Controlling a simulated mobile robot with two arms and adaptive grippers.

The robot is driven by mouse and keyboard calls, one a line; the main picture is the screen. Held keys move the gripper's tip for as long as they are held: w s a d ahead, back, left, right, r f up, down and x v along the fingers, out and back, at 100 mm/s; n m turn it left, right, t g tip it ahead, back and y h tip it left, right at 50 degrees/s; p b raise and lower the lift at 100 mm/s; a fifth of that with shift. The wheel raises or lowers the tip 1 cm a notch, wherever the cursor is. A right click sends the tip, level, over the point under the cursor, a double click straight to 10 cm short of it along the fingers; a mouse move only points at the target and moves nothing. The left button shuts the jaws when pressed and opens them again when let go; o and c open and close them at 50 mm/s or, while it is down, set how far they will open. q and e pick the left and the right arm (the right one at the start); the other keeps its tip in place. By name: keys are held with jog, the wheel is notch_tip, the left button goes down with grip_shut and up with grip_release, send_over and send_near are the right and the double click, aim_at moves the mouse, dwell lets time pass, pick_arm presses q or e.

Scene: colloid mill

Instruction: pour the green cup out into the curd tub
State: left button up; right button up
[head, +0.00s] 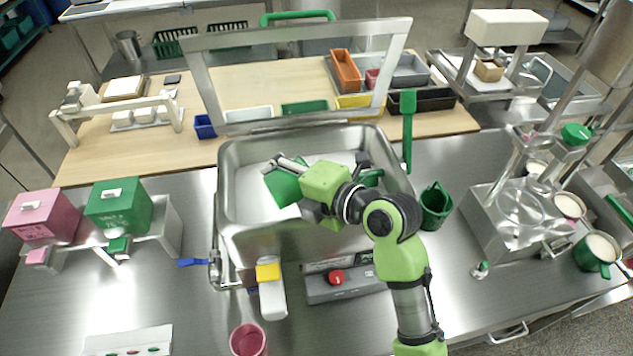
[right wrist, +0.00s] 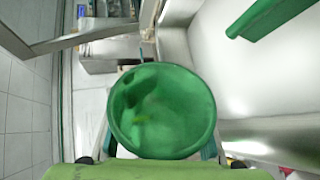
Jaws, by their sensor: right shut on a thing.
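The green cup (head: 283,187) is in my right gripper (head: 287,170), held over the left part of the steel curd tub (head: 228,205). The cup looks tilted to the left in the head view. In the right wrist view the cup (right wrist: 162,112) shows its round open mouth and green inner wall; I see no clear contents in it. My right gripper is shut on the cup, its fingers partly hidden by the cup and wrist. The tub has a pale, whitish inside, partly covered by my right arm. My left gripper is not in view.
A raised steel frame (head: 400,60) stands behind the tub. A green paddle (head: 408,130) stands at its back right. Another green container (head: 436,205) is right of the tub. A red-button box (head: 345,284) and yellow-topped white item (head: 271,292) lie in front.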

jog(key=shift+s+a+r+n+h, duration=0.1)
jog(key=shift+s+a+n+h, duration=0.1)
jog(key=shift+n+h, duration=0.15)
jog(key=shift+a+b, duration=0.1)
jog(key=shift+b, duration=0.2)
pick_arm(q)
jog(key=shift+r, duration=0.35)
pick_arm(e)
jog(key=n+h+p, duration=0.1)
jog(key=n+p, duration=0.1)
jog(key=p, duration=0.1)
jog(key=n+t+h+p, duration=0.1)
jog(key=n+h+p, duration=0.1)
jog(key=p, duration=0.1)
jog(key=shift+s+a+r+p, duration=0.1)
jog(key=shift+a+r+p, duration=0.1)
jog(key=shift+p, duration=0.2)
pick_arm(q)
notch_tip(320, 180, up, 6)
pick_arm(e)
jog(key=a+n+t+h, duration=0.1)
jog(key=n, duration=0.1)
jog(key=s+a+n+t+h, duration=0.1)
jog(key=n+h, duration=0.1)
jog(key=a+f+n+t+h, duration=0.1)
jog(key=n, duration=0.1)
jog(key=shift+s, duration=0.35)
